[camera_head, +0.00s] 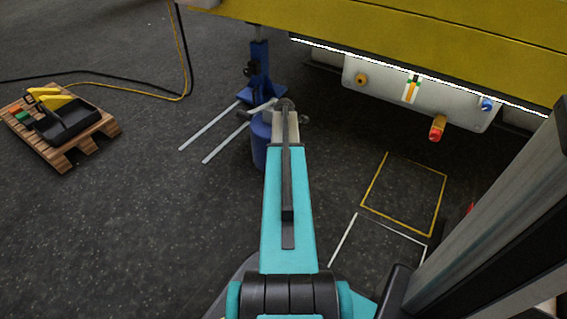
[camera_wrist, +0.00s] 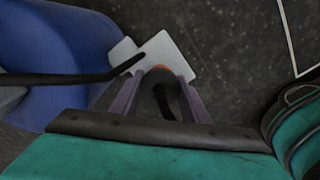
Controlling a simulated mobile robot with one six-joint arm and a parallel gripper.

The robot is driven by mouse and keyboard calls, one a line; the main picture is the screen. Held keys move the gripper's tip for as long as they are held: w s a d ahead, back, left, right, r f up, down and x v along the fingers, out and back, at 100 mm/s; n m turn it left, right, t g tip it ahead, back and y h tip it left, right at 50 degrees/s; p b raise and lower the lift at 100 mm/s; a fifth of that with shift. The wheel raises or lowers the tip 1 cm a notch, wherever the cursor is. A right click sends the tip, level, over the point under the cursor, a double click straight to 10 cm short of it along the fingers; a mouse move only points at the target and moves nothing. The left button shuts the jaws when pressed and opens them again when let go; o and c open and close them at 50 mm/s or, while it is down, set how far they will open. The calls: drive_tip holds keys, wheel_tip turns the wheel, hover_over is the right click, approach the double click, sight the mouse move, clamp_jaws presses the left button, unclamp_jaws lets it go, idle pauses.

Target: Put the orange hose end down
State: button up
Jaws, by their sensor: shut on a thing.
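My gripper (camera_wrist: 158,82) shows in the wrist view with its two pale purple fingers on either side of the dark hose end, which has an orange rim (camera_wrist: 161,69). It is shut on this hose end. A light grey plate (camera_wrist: 170,48) lies beyond the fingertips; I cannot tell whether the hose end touches it. In the head view my teal arm reaches forward toward the blue drum, and the gripper and hose end cannot be made out there.
A blue drum (camera_head: 260,148) stands beside a blue lift with pale forks (camera_head: 222,138). A white panel (camera_head: 400,92) with coloured ports, one holding a red-orange fitting (camera_head: 437,127), hangs under a yellow beam (camera_head: 430,22). A pallet (camera_head: 88,142) stands left. The yellow-outlined floor square (camera_head: 405,195) is clear.

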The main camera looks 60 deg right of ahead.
drive_tip(key=shift+f+b, duration=0.9)
drive_tip(key=shift+f, duration=0.6)
drive_tip(key=o, duration=1.5)
drive_tip(key=shift+f, duration=0.1)
wheel_tip(320, 180, up, 12)
drive_tip(key=p, duration=0.6)
